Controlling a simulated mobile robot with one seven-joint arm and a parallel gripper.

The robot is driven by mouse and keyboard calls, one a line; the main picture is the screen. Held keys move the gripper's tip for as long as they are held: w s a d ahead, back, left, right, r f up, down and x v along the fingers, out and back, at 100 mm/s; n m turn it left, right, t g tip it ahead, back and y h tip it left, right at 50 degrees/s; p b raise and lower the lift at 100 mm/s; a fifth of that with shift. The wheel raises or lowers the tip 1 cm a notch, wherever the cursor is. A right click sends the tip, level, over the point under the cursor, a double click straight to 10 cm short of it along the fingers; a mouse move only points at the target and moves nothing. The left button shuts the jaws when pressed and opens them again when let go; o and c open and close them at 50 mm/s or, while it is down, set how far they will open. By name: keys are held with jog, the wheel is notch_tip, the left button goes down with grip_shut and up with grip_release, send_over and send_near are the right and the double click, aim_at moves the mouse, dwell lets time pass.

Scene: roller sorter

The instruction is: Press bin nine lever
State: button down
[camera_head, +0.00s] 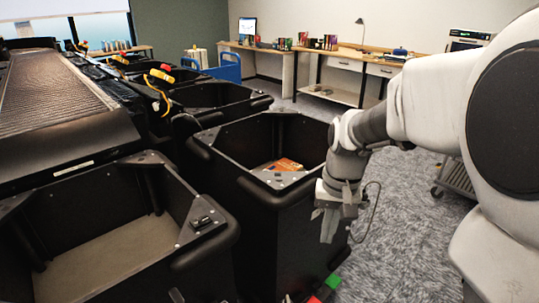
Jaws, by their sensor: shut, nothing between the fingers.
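My gripper (328,238) is shut and empty, pointing down beside the right outer wall of a black bin (262,220) in the middle of the view. An orange-brown item (284,165) lies inside this bin. Low on this bin's front right side, below my gripper, are a small green part (333,281) and a red part (322,292) near the bottom edge. They look like lever ends, but the frame cuts them off partly. My gripper is above them and apart from them. I cannot read a bin number.
Another black bin (110,255), empty, stands at the front left. More black bins (215,98) line the dark roller conveyor (45,95) at left. Grey carpet (415,200) is open to the right. Desks (345,62) stand along the back wall.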

jog(key=w+d+f+m+g+b, duration=0.1)
jog(key=w+f+b, duration=0.2)
jog(key=f, duration=0.7)
jog(key=w+d+f+g+b, duration=0.1)
jog(key=w+f+g+b, duration=0.1)
jog(key=f, duration=0.9)
jog(key=shift+w+m+y+b, duration=0.3)
jog(key=shift+w+m+b, duration=0.15)
jog(key=shift+b, duration=0.2)
jog(key=shift+f, duration=0.1)
jog(key=s+a+f+b, duration=0.2)
jog(key=s+f+b, duration=0.3)
jog(key=f, duration=0.4)
jog(key=shift+s+a, duration=0.25)
jog(key=shift+s, duration=0.25)
jog(key=shift+s+r+m+p, duration=0.1)
jog(key=shift+s+m+p, duration=0.5)
jog(key=shift+m, duration=0.25)
jog(key=s+a+m+t+y+p, duration=0.1)
jog(key=s+a+m+p, duration=0.2)
jog(key=m, duration=0.6)
jog(key=shift+s+a+t+y, duration=0.3)
jog(key=shift+s+t, duration=0.1)
jog(key=shift+s, duration=0.65)
